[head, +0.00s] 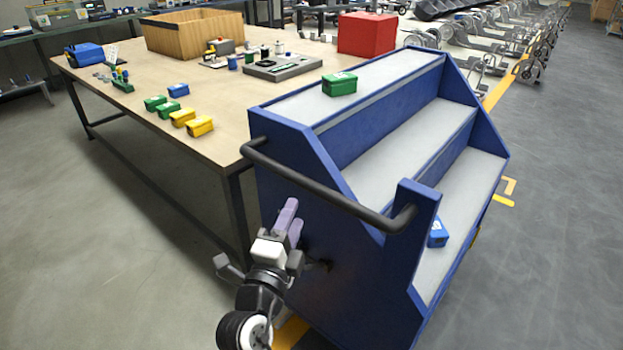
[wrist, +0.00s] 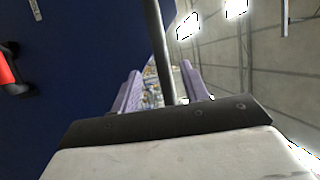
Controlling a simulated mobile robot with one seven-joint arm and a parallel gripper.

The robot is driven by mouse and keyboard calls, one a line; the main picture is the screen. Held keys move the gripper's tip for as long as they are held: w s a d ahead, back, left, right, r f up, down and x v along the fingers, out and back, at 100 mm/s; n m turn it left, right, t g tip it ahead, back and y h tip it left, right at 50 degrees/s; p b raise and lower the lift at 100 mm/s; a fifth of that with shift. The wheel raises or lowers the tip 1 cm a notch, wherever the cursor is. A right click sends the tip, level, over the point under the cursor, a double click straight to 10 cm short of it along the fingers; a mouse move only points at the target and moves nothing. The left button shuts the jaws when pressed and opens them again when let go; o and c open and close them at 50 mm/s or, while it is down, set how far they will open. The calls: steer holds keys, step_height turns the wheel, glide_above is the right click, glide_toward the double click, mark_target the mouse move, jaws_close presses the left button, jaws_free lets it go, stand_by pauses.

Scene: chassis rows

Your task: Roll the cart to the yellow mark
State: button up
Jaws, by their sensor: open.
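The blue cart (head: 340,240) has grey stepped shelves and stands against the right end of the table. Its dark handle bar (head: 315,188) runs along the near side. My gripper (head: 292,216) is open, fingers pointing up, just below the handle beside the cart's blue side panel. In the wrist view a dark bar (wrist: 161,45) shows between the spread purple fingers (wrist: 162,90); I cannot tell whether they are around it. The panel (wrist: 85,55) fills the left there. Yellow corner marking (head: 508,187) lies on the floor right of the cart, partly hidden by it.
A green box (head: 339,84) sits on the cart's top shelf and a blue box (head: 437,234) lower down. The wooden table (head: 130,70) holds small boxes, a wooden crate (head: 193,32) and a red box (head: 367,33). Chassis rows (head: 480,40) stand behind; floor at right is clear.

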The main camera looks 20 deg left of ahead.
mark_target(305, 188)
steer(key=w+p, duration=0.1)
steer(key=w, duration=0.2)
steer(key=w+r+p, duration=0.1)
steer(key=w+p, duration=0.1)
steer(key=w, duration=0.2)
steer(key=w+r+p, duration=0.1)
steer(key=w+p, duration=0.1)
steer(key=w, duration=0.1)
steer(key=shift+w+a+r, duration=0.1)
steer(key=shift+w+a, duration=0.2)
steer(key=shift+w, duration=0.5)
jaws_close()
